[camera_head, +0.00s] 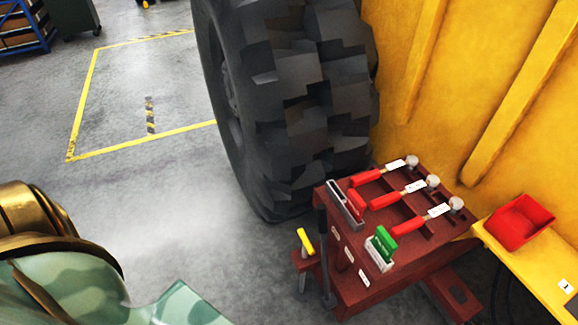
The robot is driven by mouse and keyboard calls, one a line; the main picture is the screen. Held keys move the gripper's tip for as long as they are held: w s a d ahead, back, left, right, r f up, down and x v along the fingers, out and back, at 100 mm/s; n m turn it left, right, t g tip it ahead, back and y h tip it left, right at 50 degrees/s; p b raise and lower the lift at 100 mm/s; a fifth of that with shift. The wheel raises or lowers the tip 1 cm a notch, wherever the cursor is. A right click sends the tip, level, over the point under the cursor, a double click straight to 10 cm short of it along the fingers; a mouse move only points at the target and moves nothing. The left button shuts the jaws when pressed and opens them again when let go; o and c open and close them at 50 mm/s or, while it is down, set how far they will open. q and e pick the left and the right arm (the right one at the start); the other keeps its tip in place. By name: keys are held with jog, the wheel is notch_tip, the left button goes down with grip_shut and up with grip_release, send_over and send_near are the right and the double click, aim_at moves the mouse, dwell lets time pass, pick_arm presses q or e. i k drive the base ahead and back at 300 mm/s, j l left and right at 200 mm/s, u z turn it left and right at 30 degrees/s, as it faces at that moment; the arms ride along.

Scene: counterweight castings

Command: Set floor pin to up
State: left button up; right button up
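No part in view is clearly labelled as the floor pin. A dark red stand (378,278) stands on the floor at the lower right. A yellow handle (305,241) sticks up from a low bracket on its left side, beside an upright black bar (322,255). On top are a red handle (356,201) by a grey slot, a green handle (385,243) in a pale slot, and several red levers (384,198) with white tags and silver knobs. The tag writing is too small to read. Neither gripper shows.
A huge black tyre (310,95) stands right behind the stand, against a yellow machine body (450,70). A red tray (520,221) sits on a yellow ledge at the right. Open floor with a yellow-lined box and a striped marker (150,115) lies left.

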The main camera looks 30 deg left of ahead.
aim_at(307, 248)
jog(key=u, duration=0.9)
